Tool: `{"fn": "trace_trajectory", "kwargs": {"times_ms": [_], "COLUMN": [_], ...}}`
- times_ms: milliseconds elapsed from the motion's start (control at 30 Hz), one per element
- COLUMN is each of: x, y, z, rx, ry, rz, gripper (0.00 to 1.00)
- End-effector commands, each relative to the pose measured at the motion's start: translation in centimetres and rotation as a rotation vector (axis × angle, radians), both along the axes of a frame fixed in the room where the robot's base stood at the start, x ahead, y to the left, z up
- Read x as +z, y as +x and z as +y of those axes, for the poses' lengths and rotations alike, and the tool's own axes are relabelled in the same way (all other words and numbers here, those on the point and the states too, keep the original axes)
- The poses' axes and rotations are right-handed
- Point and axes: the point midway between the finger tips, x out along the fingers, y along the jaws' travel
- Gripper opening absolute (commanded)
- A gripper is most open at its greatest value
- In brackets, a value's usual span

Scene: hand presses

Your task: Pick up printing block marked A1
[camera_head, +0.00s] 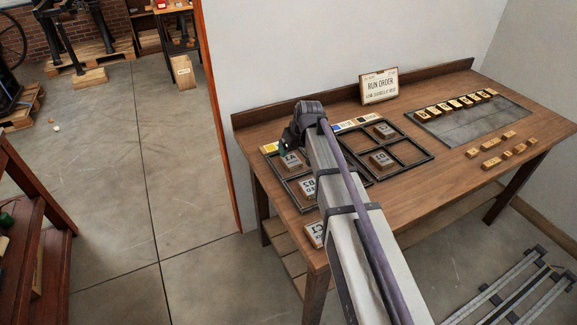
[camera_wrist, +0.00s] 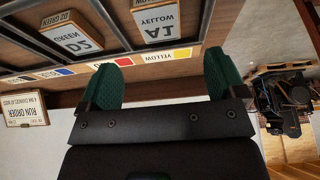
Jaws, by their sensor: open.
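The printing block marked A1 (camera_head: 291,160) lies in the left framed tray (camera_head: 302,203) on the wooden table. It also shows in the wrist view (camera_wrist: 156,22) with a white top reading A1 and YELLOW, upside down. My gripper (camera_wrist: 165,72) is open, with two green-padded fingers apart and nothing between them. In the wrist view block A1 is at the top edge, beyond the fingertips. In the head view my arm reaches over the table, its wrist just beside A1; the fingers are mostly hidden there.
Block B2 (camera_head: 307,187) lies nearer in the same tray. Block D2 (camera_wrist: 73,38), marked green, lies left of A1 in the wrist view. Block C1 (camera_head: 315,233) lies near the front edge. A RUN ORDER sign (camera_head: 379,86) stands behind. A grey plate (camera_head: 480,125) holds several small blocks.

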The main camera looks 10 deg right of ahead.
Motion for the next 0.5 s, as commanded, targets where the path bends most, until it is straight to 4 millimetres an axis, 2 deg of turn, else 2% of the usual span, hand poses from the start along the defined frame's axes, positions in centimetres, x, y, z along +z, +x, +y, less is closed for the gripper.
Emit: {"fn": "trace_trajectory", "kwargs": {"times_ms": [33,67,300,500], "x": [-2.3,-2.8,-3.5,-7.4], "y": [0.6,0.8,1.2,2.5], "z": [0.1,0.2,0.3,0.6], "rx": [0.000,0.000,-0.001,0.000], "ry": [0.000,0.000,0.000,0.000], "rz": [0.000,0.000,0.001,0.001], "gripper": [0.89,0.89,0.89,0.89]}}
